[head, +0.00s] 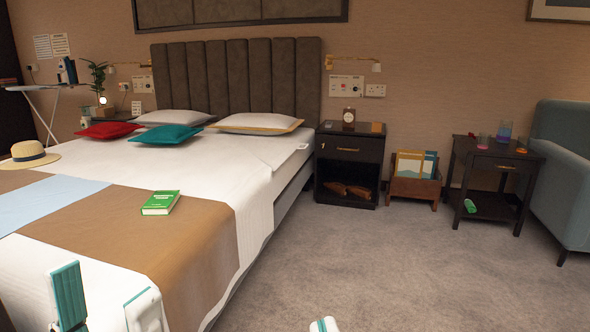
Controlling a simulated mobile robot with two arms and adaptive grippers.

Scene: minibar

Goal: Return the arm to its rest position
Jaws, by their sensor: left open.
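My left gripper (106,283) shows at the bottom left, in front of the near part of the bed. Its two teal and white fingers stand apart, with nothing between them. A small teal and white tip, seemingly of my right gripper (324,325), shows at the bottom middle over the carpet. The rest of it is cut off by the frame, so I cannot tell its opening.
The bed (95,284) fills the left side, with a green book (160,203) and a straw hat (27,154) on it. A black nightstand (347,150), a dark side table (492,158) and a teal armchair (567,170) stand right. The carpet (400,270) is clear.

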